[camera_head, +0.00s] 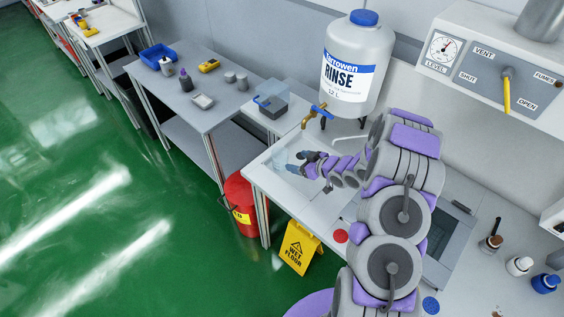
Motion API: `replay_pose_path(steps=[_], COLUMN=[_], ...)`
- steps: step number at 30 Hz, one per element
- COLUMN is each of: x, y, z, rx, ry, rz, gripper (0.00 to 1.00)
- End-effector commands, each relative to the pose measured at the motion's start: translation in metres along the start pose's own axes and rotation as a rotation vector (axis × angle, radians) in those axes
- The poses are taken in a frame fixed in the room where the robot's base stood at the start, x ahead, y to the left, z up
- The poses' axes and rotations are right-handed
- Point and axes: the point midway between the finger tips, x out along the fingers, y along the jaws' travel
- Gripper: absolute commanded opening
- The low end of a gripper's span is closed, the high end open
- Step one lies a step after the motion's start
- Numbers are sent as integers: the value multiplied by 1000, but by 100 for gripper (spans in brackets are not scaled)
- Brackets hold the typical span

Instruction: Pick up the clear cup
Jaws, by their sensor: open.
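My gripper (303,162) is at the end of my arm, low over the white sink basin (266,175), below the brass tap. It is open and looks small and dark from here. A pale, see-through shape (281,159), which looks like the clear cup, is in the basin just left of the fingertips. Its outline is faint against the white basin. I cannot tell whether the fingers touch it or reach around it.
A large rinse bottle (352,65) and its brass tap (312,117) stand close behind my gripper.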

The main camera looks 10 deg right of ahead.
Motion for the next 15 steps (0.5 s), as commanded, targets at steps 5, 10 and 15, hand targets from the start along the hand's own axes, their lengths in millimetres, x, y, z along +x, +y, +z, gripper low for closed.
replay_pose_path(steps=[5, 10, 15], x=[33, 46, 57], y=[-4, -1, -1], z=[0, 0, 2], rx=[-4, -1, -1], ry=[-2, 0, 2], rz=[-2, -1, -2], gripper=[81, 81, 81])
